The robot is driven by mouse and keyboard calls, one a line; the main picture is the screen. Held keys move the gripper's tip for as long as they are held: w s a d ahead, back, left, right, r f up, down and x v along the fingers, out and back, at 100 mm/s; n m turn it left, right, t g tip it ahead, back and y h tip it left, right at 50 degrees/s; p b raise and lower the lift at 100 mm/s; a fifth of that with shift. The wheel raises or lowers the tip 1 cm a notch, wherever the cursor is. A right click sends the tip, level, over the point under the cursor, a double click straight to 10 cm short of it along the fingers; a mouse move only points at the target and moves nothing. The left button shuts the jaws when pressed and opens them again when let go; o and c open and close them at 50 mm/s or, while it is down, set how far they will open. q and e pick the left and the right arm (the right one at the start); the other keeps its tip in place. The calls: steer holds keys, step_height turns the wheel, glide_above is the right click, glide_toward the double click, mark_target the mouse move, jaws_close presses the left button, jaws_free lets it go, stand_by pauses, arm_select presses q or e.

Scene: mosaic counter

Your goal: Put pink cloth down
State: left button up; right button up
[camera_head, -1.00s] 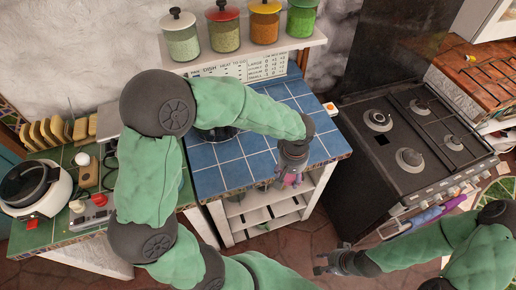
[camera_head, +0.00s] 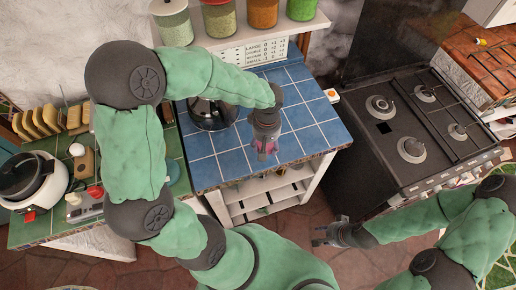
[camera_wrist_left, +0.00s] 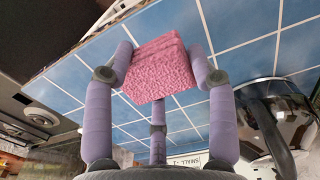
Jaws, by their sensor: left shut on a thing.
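The pink cloth (camera_wrist_left: 160,68) is a thick, folded, fluffy block in the left wrist view. My left gripper (camera_head: 265,150) is shut on it, with purple fingers on both sides and one below in the left wrist view. In the head view the gripper points down over the blue tiled counter (camera_head: 225,165), near its front edge, and mostly hides the cloth. I cannot tell whether the cloth touches the tiles. My right gripper (camera_head: 322,236) looks open and empty, low in front of the counter and over the floor.
A shiny kettle with a black handle (camera_wrist_left: 280,118) stands on the counter, left of the gripper in the head view. The stove (camera_head: 410,130) is at the right. Jars (camera_head: 217,18) line a shelf behind. Bare tiles lie right of the gripper.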

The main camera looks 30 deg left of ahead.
mark_target(259, 145)
arm_select(q)
steer(key=a+f, duration=0.1)
steer(key=f, duration=0.1)
steer(key=w+a+f, duration=0.1)
steer(key=a+f, duration=0.1)
steer(key=shift+w+a+f+b, duration=0.15)
steer(key=shift+f+b, duration=0.2)
steer(key=shift+f, duration=0.6)
steer(key=shift+a+f+b, duration=0.15)
steer(key=shift+f+b, duration=0.15)
steer(key=shift+f, duration=0.65)
steer(key=o, duration=1.1)
steer(key=shift+f, duration=0.1)
